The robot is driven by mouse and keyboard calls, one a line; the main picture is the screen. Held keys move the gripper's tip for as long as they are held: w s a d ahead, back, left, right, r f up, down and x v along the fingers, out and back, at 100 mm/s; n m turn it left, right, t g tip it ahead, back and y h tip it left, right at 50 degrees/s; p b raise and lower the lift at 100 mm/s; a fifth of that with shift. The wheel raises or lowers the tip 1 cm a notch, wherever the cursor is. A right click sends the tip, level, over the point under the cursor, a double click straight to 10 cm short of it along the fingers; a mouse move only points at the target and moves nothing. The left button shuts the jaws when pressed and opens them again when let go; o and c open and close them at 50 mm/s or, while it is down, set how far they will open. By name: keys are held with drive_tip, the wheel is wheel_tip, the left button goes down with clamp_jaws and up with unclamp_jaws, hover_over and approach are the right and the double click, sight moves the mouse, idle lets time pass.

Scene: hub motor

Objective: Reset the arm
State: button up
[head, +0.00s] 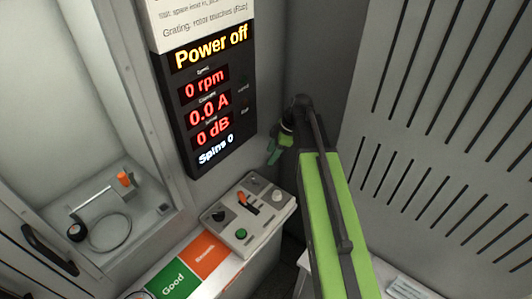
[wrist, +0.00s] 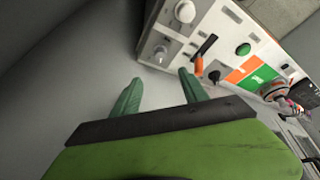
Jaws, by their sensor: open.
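My gripper (head: 273,153) is at the end of my green arm, beside the display and behind the control panel's far side in the head view. In the wrist view my gripper (wrist: 160,86) shows two green fingers spread apart with nothing between them. The control panel (head: 262,231) carries knobs, an orange-handled lever (head: 247,202) and a green button (head: 241,233). The panel also shows in the wrist view (wrist: 222,48), beyond the fingertips and to the right. I cannot tell whether a finger touches it.
A display (head: 207,105) reads "Power off", 0 rpm, 0.0 A, 0 dB, Spins 0. Green "Good" (head: 172,281) and orange (head: 206,252) areas lie left of the panel. A cabinet chamber (head: 150,207) at left holds a fixture. A slotted grey wall (head: 447,130) stands at right.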

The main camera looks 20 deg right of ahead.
drive_tip(key=shift+p+v, duration=0.3)
drive_tip(key=shift+v, duration=0.55)
drive_tip(key=s+a+g+h, duration=0.1)
drive_tip(key=s+a, duration=0.5)
drive_tip(key=a, duration=0.3)
drive_tip(key=s+d+f+m+h, duration=0.1)
drive_tip(key=s+m, duration=0.6)
drive_tip(key=m, duration=0.8)
drive_tip(key=shift+d+f+h, duration=0.4)
drive_tip(key=shift+d+h, duration=0.45)
drive_tip(key=shift+h, duration=0.25)
drive_tip(key=shift+s, duration=0.15)
